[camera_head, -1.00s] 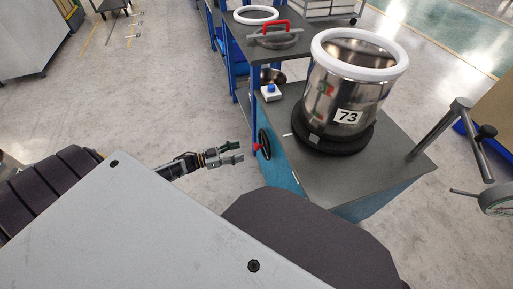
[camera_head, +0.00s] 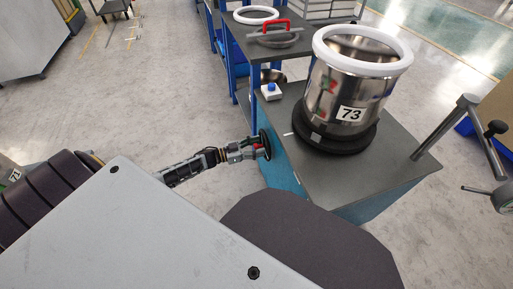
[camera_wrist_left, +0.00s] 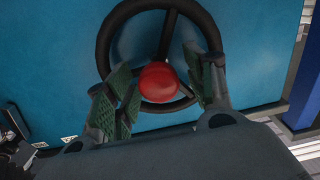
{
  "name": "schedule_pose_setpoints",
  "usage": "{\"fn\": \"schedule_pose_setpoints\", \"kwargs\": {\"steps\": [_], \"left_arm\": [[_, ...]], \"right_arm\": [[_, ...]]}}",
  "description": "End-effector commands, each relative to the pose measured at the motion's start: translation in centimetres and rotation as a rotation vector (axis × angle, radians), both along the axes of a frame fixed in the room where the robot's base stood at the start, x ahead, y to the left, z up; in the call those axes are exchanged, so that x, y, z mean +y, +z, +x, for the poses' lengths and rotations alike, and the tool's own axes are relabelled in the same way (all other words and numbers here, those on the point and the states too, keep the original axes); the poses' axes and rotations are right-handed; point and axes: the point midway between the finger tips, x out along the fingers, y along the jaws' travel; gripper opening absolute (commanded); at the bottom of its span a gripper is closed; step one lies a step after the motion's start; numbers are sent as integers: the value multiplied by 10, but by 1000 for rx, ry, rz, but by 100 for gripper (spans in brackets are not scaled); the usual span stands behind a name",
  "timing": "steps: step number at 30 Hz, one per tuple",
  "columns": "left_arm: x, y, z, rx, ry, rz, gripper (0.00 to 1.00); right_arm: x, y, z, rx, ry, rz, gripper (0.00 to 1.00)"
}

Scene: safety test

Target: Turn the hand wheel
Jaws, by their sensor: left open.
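The hand wheel (camera_head: 265,144) is a black spoked ring on the side of the blue cabinet, seen nearly edge-on in the head view. In the left wrist view the wheel (camera_wrist_left: 104,45) faces me, with a red knob (camera_wrist_left: 159,82) in front of its lower part. My left gripper (camera_head: 258,150) is at the wheel. In the left wrist view its open fingers (camera_wrist_left: 164,84) stand on either side of the red knob, with gaps visible. The fingers and palm hide parts of the lower rim. My right gripper is not in view.
A grey post (camera_head: 447,125) stands at the right.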

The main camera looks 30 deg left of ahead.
Motion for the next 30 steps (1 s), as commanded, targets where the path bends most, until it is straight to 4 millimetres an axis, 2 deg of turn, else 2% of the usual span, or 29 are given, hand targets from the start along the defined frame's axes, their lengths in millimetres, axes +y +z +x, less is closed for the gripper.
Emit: {"fn": "schedule_pose_setpoints", "kwargs": {"steps": [5,18,30], "left_arm": [[0,0,0,0,0,0,54],[0,0,0,1,0,-1,0],[0,0,-1,-35,0,41,0]], "right_arm": [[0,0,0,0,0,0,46],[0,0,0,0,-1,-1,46],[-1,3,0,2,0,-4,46]]}}
